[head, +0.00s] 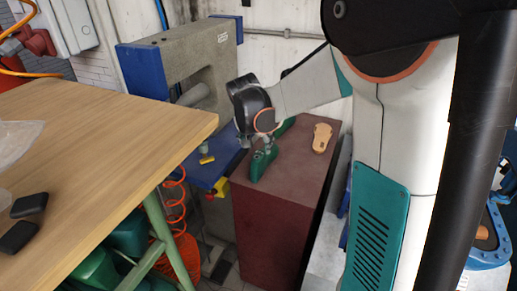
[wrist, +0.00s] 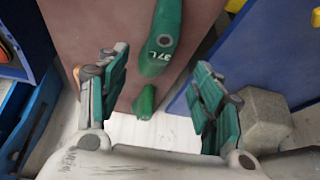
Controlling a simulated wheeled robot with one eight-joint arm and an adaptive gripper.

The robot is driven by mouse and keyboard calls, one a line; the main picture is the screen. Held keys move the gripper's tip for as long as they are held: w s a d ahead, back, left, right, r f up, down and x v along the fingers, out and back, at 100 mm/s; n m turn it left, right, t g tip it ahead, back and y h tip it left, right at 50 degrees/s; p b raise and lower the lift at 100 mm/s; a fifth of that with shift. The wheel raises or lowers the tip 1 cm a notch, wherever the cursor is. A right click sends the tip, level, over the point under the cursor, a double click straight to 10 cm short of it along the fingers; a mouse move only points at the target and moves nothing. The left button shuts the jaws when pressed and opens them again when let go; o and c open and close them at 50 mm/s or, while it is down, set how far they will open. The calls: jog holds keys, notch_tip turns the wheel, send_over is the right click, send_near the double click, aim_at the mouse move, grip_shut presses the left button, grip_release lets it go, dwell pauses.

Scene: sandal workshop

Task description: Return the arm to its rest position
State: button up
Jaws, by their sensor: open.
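My gripper (wrist: 160,70) is open, with its two green-padded fingers spread and nothing between them. In the head view my gripper (head: 256,143) is small and partly hidden, just above a green shoe last (head: 263,163). The last stands on the reddish-brown cabinet (head: 275,230). In the wrist view the green last (wrist: 163,38), marked 37L, lies beyond the fingertips, with a smaller green part (wrist: 145,103) below it. I cannot tell whether the gripper touches the last. My arm reaches across from the right of the head view, bent down over the cabinet.
A tan sole-shaped piece (head: 322,138) lies on the cabinet, right of the last. A grey and blue machine (head: 180,50) stands behind. A wooden table (head: 110,130) with two black pieces (head: 28,206) fills the left. A red coiled hose (head: 175,205) hangs between table and cabinet.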

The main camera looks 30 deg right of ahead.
jog(key=shift+v, duration=1.5)
jog(key=shift+s+a, duration=0.1)
jog(key=s+a+r+n+t+y, duration=0.1)
jog(key=s+a+n, duration=0.4)
jog(key=s, duration=0.7)
jog(key=s+a+r+n+t+y, duration=0.2)
jog(key=s+a+n, duration=0.2)
jog(key=s+a, duration=0.4)
jog(key=s, duration=0.4)
jog(key=shift+s+r+n+t, duration=0.3)
jog(key=shift+s+r+n, duration=0.05)
jog(key=shift+s+n, duration=0.05)
